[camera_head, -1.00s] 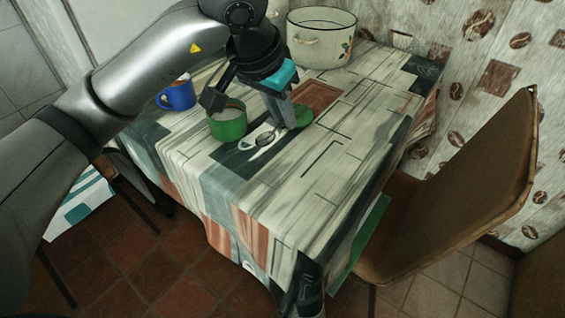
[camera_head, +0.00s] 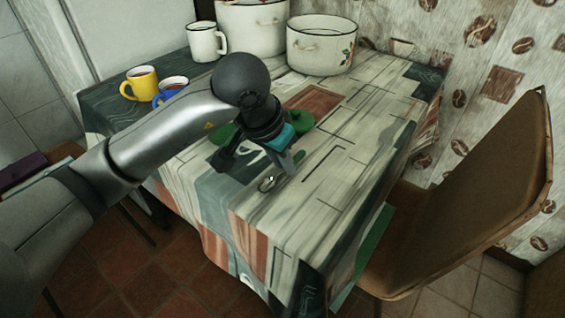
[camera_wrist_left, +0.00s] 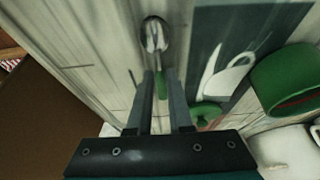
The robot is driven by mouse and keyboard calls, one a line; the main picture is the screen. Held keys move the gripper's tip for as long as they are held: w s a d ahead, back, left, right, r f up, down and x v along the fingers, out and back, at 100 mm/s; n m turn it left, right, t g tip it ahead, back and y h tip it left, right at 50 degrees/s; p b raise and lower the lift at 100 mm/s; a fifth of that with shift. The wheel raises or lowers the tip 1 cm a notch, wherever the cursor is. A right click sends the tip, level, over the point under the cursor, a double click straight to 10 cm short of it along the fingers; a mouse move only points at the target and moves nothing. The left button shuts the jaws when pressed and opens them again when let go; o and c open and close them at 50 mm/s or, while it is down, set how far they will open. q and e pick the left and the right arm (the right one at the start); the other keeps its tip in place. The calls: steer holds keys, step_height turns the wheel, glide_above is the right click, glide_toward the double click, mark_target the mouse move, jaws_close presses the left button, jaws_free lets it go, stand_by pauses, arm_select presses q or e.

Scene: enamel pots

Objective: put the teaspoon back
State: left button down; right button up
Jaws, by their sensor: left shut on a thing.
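The teaspoon (camera_head: 267,184) has a shiny metal bowl and a green handle, and its bowl end points to the front of the table. In the left wrist view the teaspoon's bowl (camera_wrist_left: 155,35) lies just beyond my fingertips. My left gripper (camera_head: 287,168) is shut on the teaspoon's handle, low over the tablecloth; the wrist view shows its fingers (camera_wrist_left: 161,85) on both sides of the handle. I cannot tell if the spoon touches the cloth.
A yellow mug (camera_head: 140,83), a blue mug (camera_head: 171,84) and a white mug (camera_head: 206,42) stand at the back left. Two enamel pots (camera_head: 252,25) (camera_head: 320,46) stand at the back. A brown chair (camera_head: 470,200) is at the right. The front right of the tablecloth is clear.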

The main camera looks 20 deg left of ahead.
arm_select(q)
steer(key=shift+f, duration=0.1)
steer(key=c, duration=0.8)
jaws_free()
steer(key=shift+c, duration=0.2)
arm_select(e)
steer(key=shift+w+a+r, duration=0.15)
arm_select(q)
steer(key=shift+r, duration=0.4)
steer(key=p+v, duration=0.4)
steer(key=v, duration=0.7)
steer(key=shift+r, duration=0.25)
arm_select(e)
step_height(320, 180, down, 9)
steer(key=s+g, duration=0.1)
steer(key=shift+s+d, duration=0.25)
steer(key=shift+s, duration=0.1)
arm_select(q)
steer(key=shift+s, duration=0.1)
